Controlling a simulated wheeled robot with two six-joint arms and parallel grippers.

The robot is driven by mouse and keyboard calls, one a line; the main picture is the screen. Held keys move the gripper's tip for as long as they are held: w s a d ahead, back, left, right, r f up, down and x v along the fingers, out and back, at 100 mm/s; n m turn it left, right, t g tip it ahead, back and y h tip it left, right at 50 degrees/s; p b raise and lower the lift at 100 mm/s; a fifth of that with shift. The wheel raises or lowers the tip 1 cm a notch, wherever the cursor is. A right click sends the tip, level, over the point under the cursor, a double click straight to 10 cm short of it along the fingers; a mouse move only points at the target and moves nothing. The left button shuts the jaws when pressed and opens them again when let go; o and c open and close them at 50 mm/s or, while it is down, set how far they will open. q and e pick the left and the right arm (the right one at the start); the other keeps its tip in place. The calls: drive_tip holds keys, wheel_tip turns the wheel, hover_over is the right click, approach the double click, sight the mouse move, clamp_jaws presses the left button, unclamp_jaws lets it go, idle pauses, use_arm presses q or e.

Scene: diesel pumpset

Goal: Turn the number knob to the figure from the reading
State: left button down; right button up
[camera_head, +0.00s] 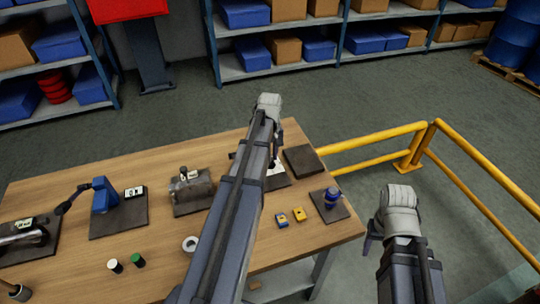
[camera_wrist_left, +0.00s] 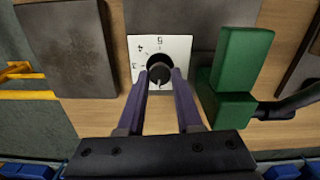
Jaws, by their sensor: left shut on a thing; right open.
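The number knob (camera_wrist_left: 158,75) is a black round knob on a white dial plate (camera_wrist_left: 182,48) in the left wrist view. The figures 3, 4 and 5 show on the plate; other figures are covered by my fingers. A pale mark shows on the knob's lower side. My left gripper (camera_wrist_left: 163,78) has its two fingers on either side of the knob, shut on it. In the head view my left arm covers most of the dial; a white corner of the plate (camera_head: 278,168) shows. My right gripper (camera_head: 374,238) is open and empty, off the table's right side.
A green block (camera_wrist_left: 240,60) stands close to the dial in the left wrist view. The wooden table (camera_head: 165,240) holds several dark plates with devices, including a blue one (camera_head: 103,195) with a small display (camera_head: 135,191). A yellow railing (camera_head: 400,150) stands beyond the table's right end.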

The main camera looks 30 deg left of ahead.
use_arm(q)
drive_tip(key=m, duration=0.4)
drive_tip(key=shift+m, duration=1.6)
drive_tip(key=c, duration=0.6)
unclamp_jaws()
wheel_tip(320, 180, up, 8)
drive_tip(key=p, duration=0.8)
drive_tip(key=shift+f, duration=0.1)
